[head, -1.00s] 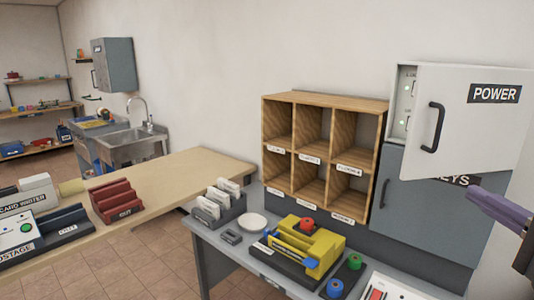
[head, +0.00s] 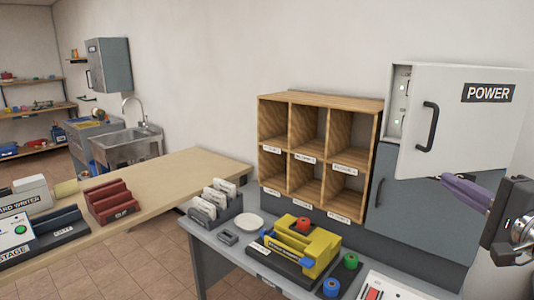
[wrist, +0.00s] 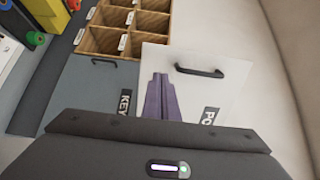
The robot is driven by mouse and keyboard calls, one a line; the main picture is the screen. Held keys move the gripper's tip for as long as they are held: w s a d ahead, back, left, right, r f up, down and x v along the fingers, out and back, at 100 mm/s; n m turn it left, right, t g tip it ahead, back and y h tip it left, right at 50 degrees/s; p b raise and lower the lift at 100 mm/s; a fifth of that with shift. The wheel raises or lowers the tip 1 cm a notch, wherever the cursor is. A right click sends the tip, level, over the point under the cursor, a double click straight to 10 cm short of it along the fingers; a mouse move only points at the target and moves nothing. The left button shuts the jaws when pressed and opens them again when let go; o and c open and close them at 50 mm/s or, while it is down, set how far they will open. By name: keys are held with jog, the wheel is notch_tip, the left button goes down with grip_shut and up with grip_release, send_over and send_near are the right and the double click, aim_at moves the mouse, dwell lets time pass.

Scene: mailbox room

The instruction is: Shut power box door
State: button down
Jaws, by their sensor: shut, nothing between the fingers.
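The power box door (head: 467,122) is a white panel with a black handle (head: 430,127) and a POWER label. In the head view it stands partly open, with a strip of the box interior (head: 402,100) and small green lights showing at its left. The door also shows in the wrist view (wrist: 225,82), with its handle (wrist: 198,71) toward the top. My gripper (head: 447,178) has purple fingers, shut and empty. In the head view it overlaps the door's lower edge; I cannot tell whether it touches. In the wrist view the fingers (wrist: 160,78) overlap the door's left part.
A grey KEYS cabinet (head: 405,205) sits below the power box, its door closed. A wooden pigeonhole shelf (head: 320,150) stands to the left. The grey desk (head: 215,255) holds a yellow device (head: 308,246), a card rack (head: 212,207) and colored knobs.

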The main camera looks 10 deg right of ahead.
aim_at(415, 162)
jog(key=shift+w+d, duration=0.15)
jog(key=shift+w, duration=2.1)
jog(key=shift+w+d, duration=0.1)
jog(key=shift+w, duration=2.1)
jog(key=shift+w, duration=0.1)
